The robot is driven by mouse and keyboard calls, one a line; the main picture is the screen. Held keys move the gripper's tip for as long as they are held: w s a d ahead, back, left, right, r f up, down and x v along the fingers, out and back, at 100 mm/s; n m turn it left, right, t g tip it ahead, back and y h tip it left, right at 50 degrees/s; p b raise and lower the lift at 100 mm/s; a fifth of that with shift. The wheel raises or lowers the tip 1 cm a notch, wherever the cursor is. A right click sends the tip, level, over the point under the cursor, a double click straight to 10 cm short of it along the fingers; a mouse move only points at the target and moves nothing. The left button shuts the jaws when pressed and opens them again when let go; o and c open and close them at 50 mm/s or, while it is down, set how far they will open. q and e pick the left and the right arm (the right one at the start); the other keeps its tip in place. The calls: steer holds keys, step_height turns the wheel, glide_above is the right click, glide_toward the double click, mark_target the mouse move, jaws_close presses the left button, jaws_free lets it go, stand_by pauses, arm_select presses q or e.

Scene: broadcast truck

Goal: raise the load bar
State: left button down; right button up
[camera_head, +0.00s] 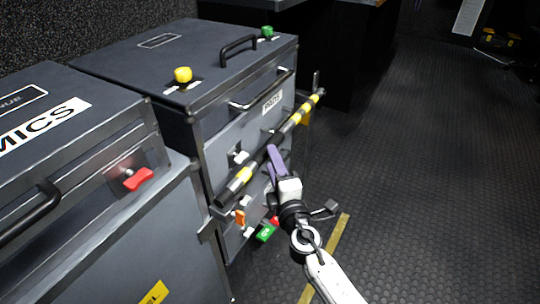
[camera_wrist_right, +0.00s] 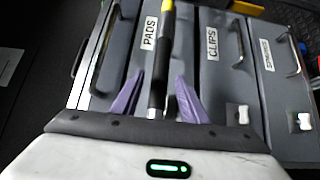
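The load bar (camera_head: 301,113), dark with yellow-and-black striped sections, lies slanting across the drawer fronts of the dark grey case (camera_head: 185,49). My right gripper (camera_head: 275,158), with purple fingers, is at the middle of the bar and covers part of it. In the right wrist view the bar (camera_wrist_right: 167,45) runs between the two fingers of my right gripper (camera_wrist_right: 159,79), which are spread with a gap on each side. The bar's near end is beside the front corner of the case. My left gripper is not in view.
A case labelled "MICS" (camera_head: 50,125) with a red latch (camera_head: 138,179) stands at the left. Yellow (camera_head: 183,75) and green (camera_head: 267,31) knobs sit on the case top. Drawers have protruding handles (camera_head: 262,92). A green tag (camera_head: 265,233) hangs low. The ribbed floor at right is open.

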steer(key=shift+w+a+b, duration=0.15)
steer(key=shift+w+b, duration=0.1)
steer(key=shift+w, duration=0.75)
steer(key=shift+w+a+b, duration=0.1)
steer(key=shift+w+b, duration=0.1)
steer(key=shift+w, duration=0.75)
jaws_close()
